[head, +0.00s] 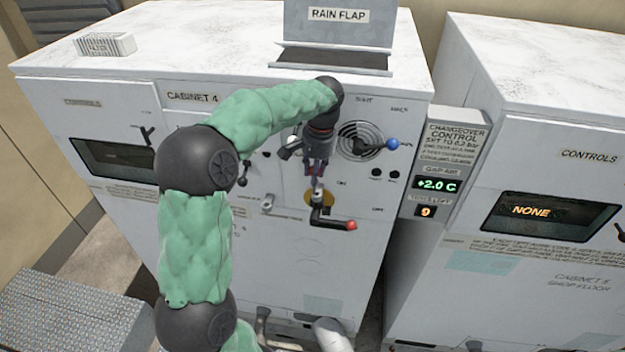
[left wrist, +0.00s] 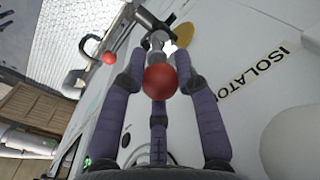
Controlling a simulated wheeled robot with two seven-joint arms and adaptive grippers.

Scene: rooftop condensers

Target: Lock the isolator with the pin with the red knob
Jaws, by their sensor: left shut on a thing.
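My left gripper (head: 317,172) reaches down in front of Cabinet 4, just above the isolator's yellow disc (head: 320,198). In the left wrist view, its purple fingers (left wrist: 160,85) are closed around the red knob (left wrist: 160,82) of the pin. The pin's grey shank (left wrist: 157,42) points away from the fingers towards a dark bar near the yellow disc (left wrist: 184,37). I cannot tell whether its tip is in a hole. The isolator's black lever (head: 320,220) points right and ends in a red ball (head: 351,225), which also shows in the left wrist view (left wrist: 109,58). My right gripper is out of view.
A blue-knobbed lever (head: 392,144) and a round vent (head: 358,139) sit right of my gripper. The rain flap (head: 338,25) stands above on the cabinet top. A changeover control panel (head: 452,150) is between the cabinets. A pipe (head: 332,333) is below.

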